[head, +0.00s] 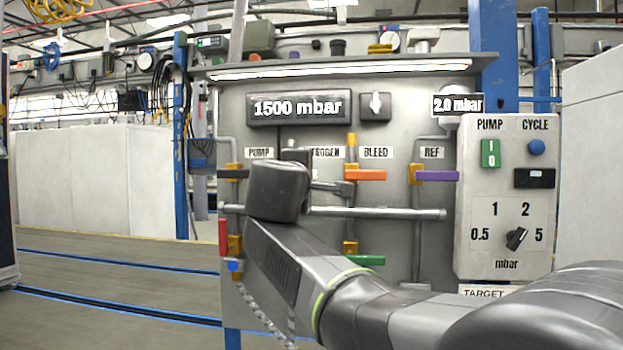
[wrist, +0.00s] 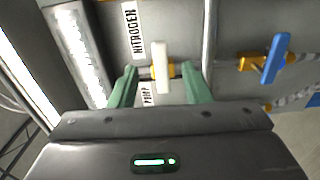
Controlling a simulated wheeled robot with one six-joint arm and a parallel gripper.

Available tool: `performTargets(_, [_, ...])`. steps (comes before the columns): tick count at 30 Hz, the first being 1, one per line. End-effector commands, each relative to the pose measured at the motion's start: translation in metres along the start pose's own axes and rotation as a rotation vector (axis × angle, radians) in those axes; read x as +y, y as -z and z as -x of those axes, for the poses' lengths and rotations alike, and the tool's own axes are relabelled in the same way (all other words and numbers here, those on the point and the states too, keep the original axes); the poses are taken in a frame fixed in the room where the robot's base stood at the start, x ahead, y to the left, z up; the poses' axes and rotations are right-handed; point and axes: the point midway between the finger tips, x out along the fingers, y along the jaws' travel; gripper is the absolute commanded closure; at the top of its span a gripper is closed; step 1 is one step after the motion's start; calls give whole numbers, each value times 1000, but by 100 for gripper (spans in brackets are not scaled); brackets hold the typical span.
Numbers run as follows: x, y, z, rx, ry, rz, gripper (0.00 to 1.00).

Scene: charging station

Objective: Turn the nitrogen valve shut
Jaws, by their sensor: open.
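A cream-white valve lever (wrist: 160,68) on a small yellow valve body stands upright in the middle of the wrist view. It is near the NITROGEN label (wrist: 133,30), with the PUMP label partly hidden below that. My gripper (wrist: 159,78) is open, with one green finger on each side of the lever. A gap shows between the lever and each finger, and I see no contact. In the head view my arm's dark wrist covers this valve and part of its NITROGEN label (head: 328,153).
A blue lever (wrist: 276,58) lies right of my fingers in the wrist view. In the head view the orange bleed lever (head: 366,175), purple lever (head: 438,176) and green lever (head: 362,260) are close by. A horizontal pipe (head: 385,213) crosses the panel. The gauge reads 1500 mbar (head: 298,108).

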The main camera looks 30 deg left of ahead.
Motion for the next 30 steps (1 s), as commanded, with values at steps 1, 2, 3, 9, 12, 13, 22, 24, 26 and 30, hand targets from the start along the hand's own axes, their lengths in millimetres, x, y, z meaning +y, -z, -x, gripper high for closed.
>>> performTargets(1, [0, 0, 10, 2, 0, 0, 56])
performTargets(2, [0, 0, 14, 2, 0, 0, 56])
performTargets(3, [0, 1, 19, 3, 0, 0, 56])
performTargets(9, [0, 0, 31, 0, 0, 1, 56])
performTargets(12, [0, 0, 32, -1, 1, 1, 56])
performTargets(13, [0, 0, 32, -1, 0, 1, 56])
performTargets(22, [-1, 0, 27, -2, 1, 1, 56])
performTargets(24, [-1, -1, 20, -4, 2, 1, 56])
performTargets(26, [-1, 0, 12, -4, 2, 1, 56])
performTargets(30, [-1, -1, -14, -5, 1, 1, 56])
